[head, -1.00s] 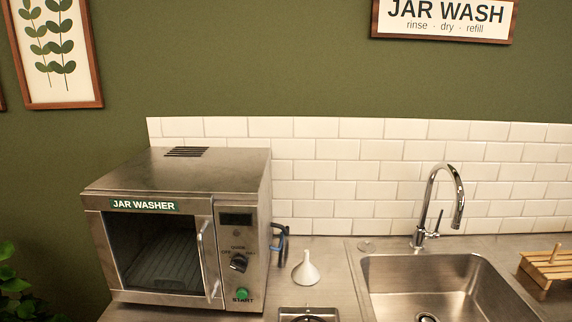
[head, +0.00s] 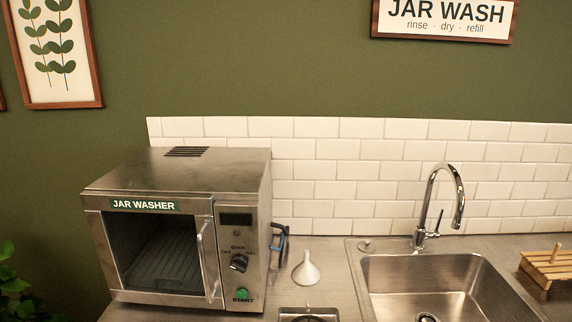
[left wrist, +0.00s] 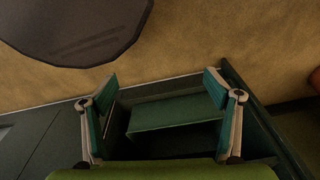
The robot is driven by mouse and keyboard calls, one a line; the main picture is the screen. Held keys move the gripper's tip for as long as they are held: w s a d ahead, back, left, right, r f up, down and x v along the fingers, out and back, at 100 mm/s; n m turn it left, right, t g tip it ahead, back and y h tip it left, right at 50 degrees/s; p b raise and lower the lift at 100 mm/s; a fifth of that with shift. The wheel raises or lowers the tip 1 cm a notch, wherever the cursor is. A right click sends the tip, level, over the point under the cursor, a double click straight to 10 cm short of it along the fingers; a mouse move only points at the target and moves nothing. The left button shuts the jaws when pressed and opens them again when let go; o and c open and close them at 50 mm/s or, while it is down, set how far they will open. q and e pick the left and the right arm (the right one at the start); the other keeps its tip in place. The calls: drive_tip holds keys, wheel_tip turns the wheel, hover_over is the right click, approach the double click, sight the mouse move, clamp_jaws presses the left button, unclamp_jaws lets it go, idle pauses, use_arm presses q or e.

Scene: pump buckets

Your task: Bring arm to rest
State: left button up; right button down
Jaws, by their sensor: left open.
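My left gripper (left wrist: 160,82) shows only in the left wrist view. Its two fingers stand wide apart with nothing between them. Beyond the fingers is a dark green box-like surface with a ledge (left wrist: 175,113); I cannot tell what it belongs to. Neither arm shows in the head view, and my right gripper is in no view.
In the head view, the jar washer (head: 180,172) stands on the counter at left. A white funnel (head: 306,270), sink (head: 440,275), faucet (head: 455,190) and wooden rack (head: 548,265) are to its right. A dark rounded shape (left wrist: 70,28) is in the wrist view.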

use_arm(q)
drive_tip(key=s+a+f, duration=0.2)
drive_tip(key=s+f, duration=0.5)
drive_tip(key=s, duration=0.3)
drive_tip(key=shift+s+g, duration=0.4)
